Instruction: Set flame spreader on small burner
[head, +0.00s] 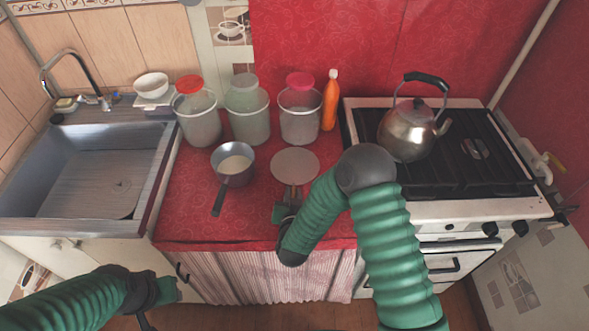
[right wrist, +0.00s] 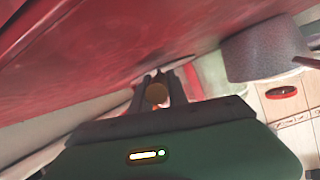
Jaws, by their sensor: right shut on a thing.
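The flame spreader (head: 295,165) is a flat round grey disc over the red counter, left of the stove. My right gripper (head: 291,194) is shut on its handle, at the disc's near side. In the right wrist view the fingers (right wrist: 158,90) close around a tan round piece, with the disc seen edge-on as a thin pale strip beyond. I cannot tell whether the disc touches the counter. On the stove (head: 420,213), one burner (head: 474,148) shows under the dark grate; my right arm hides part of the stove. My left gripper (head: 160,293) is low at the left, its jaws unclear.
A kettle (head: 407,134) stands on the stove's back left. A saucepan (head: 234,165) with pale contents is left of the disc. Several jars, including a red-lidded one (head: 300,115), and an orange bottle (head: 330,100) line the wall. A sink (head: 85,175) is at the left.

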